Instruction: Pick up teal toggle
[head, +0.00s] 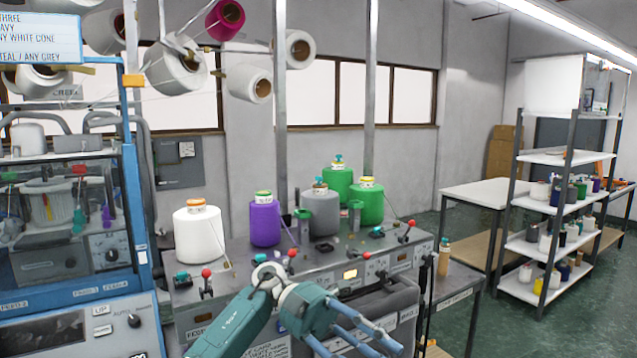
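Several teal toggles stand on the grey machine top. One teal toggle (181,277) is at the left beside a red-knobbed lever, one teal toggle (260,258) is near the middle just above my wrist, and one teal toggle (377,231) is further right. I cannot tell which one the task means. My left gripper (365,344) reaches in low at the front of the machine, apart from all the toggles. Its fingers are spread with a gap and nothing shows between them. My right gripper is not in view.
White (199,235), purple (265,222), grey (322,212) and green (368,203) cones stand on the machine behind the toggles. Red-knobbed levers (292,253) rise between them. A blue-framed machine (143,240) stands left; a shelf rack (560,205) stands right, past open floor.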

